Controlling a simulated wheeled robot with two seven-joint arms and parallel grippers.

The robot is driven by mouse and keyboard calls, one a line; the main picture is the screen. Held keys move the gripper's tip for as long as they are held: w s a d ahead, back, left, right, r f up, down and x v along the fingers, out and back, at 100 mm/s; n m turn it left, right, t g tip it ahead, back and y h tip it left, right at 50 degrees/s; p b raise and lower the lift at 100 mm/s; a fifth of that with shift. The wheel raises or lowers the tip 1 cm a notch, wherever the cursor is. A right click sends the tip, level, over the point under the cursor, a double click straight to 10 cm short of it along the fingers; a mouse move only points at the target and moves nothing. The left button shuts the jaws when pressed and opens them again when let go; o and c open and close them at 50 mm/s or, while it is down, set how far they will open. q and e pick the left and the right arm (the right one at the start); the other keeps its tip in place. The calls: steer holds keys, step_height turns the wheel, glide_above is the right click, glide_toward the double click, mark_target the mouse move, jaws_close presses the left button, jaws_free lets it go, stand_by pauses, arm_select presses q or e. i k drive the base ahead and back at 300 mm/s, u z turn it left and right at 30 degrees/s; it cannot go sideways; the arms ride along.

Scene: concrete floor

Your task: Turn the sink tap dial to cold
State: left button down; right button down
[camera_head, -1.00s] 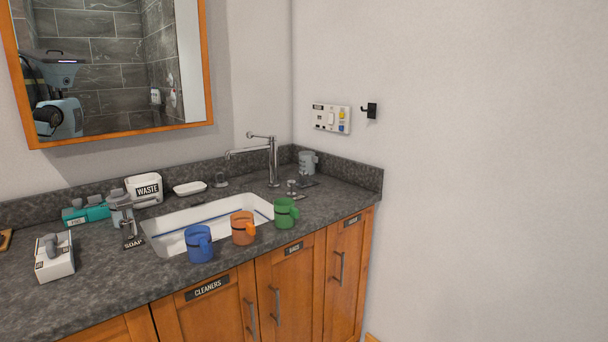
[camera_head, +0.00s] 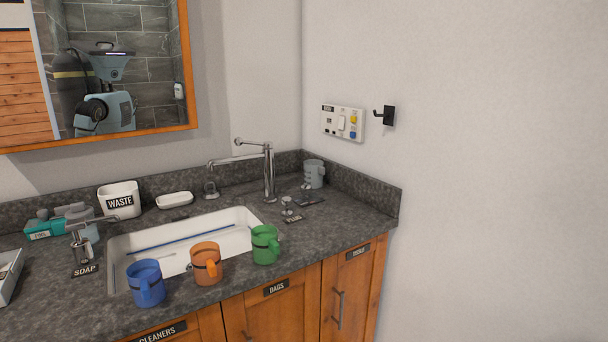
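The chrome tap (camera_head: 269,175) stands behind the right end of the white sink basin (camera_head: 118,250), with its spout reaching left over the basin. A thin lever sticks out at its top. Neither of my grippers is in view.
Blue (camera_head: 146,284), orange (camera_head: 206,264) and green (camera_head: 265,245) mugs stand along the basin's front edge. A grey mug (camera_head: 314,174) is in the back right corner. A soap dispenser (camera_head: 82,248), WASTE bin (camera_head: 120,200) and white dish (camera_head: 174,200) are left. A black hook (camera_head: 388,115) is on the wall.

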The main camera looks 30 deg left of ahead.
mark_target(305, 189)
steer(key=u, duration=0.85)
steer(key=i, duration=1.2)
steer(key=u, duration=1.05)
